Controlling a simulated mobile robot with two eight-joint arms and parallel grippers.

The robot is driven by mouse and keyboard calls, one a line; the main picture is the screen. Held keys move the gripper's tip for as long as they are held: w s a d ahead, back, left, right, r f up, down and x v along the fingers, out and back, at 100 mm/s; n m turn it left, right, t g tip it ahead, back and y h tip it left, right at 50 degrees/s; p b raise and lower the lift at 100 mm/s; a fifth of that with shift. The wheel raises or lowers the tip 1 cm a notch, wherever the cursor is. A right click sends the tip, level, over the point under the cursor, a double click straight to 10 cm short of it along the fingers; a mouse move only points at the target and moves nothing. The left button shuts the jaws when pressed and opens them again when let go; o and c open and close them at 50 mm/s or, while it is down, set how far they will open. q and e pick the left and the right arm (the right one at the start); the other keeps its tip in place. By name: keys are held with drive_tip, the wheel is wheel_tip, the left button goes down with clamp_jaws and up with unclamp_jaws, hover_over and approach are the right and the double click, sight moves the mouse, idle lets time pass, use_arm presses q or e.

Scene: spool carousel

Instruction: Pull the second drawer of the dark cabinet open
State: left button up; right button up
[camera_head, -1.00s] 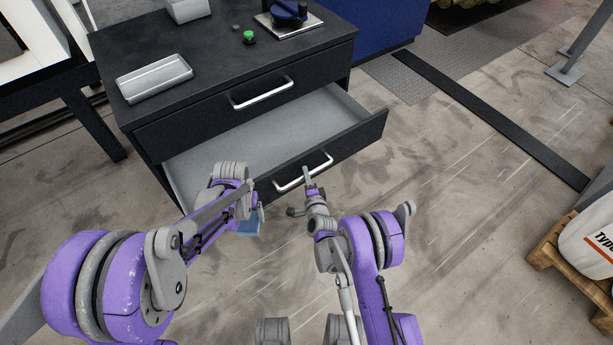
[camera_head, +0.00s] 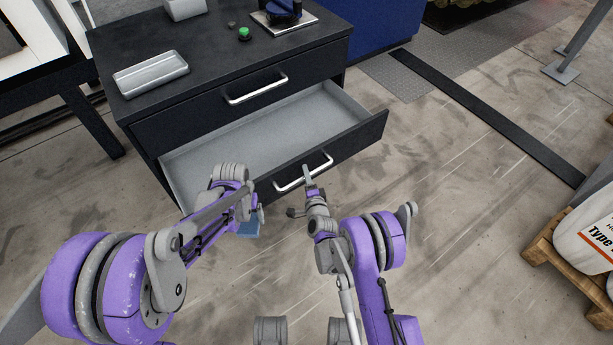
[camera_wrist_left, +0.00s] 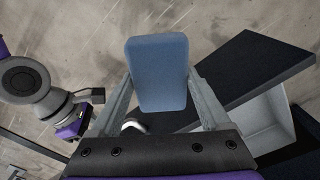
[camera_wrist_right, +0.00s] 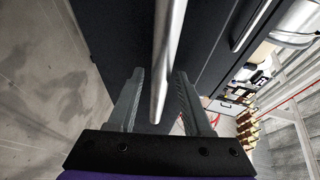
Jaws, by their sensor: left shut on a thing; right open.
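The dark cabinet (camera_head: 200,60) stands upper left in the head view. Its second drawer (camera_head: 350,140) is pulled well out, with a bare grey inside (camera_head: 270,130). The drawer's silvery bar handle (camera_head: 322,166) is at my right gripper (camera_head: 308,178). In the right wrist view the handle (camera_wrist_right: 166,60) passes between the two fingers, which are open with gaps beside the bar. My left gripper (camera_head: 250,218) is shut on a blue block (camera_wrist_left: 160,75), in front of the drawer's left part. The block is partly hidden in the head view (camera_head: 248,229).
The top drawer, with its own handle (camera_head: 257,90), is shut. On the cabinet top are a grey tray (camera_head: 150,74), a green button (camera_head: 244,34) and a blue device on a plate (camera_head: 283,18). A pallet (camera_head: 545,255) with a white sack stands right; floor between is clear.

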use_arm(q)
drive_tip(key=shift+s+r+p, duration=0.15)
drive_tip(key=shift+r+p, duration=0.55)
use_arm(e)
drive_tip(key=v, duration=0.7)
drive_tip(key=shift+s, duration=0.25)
drive_tip(key=shift+r, duration=0.1)
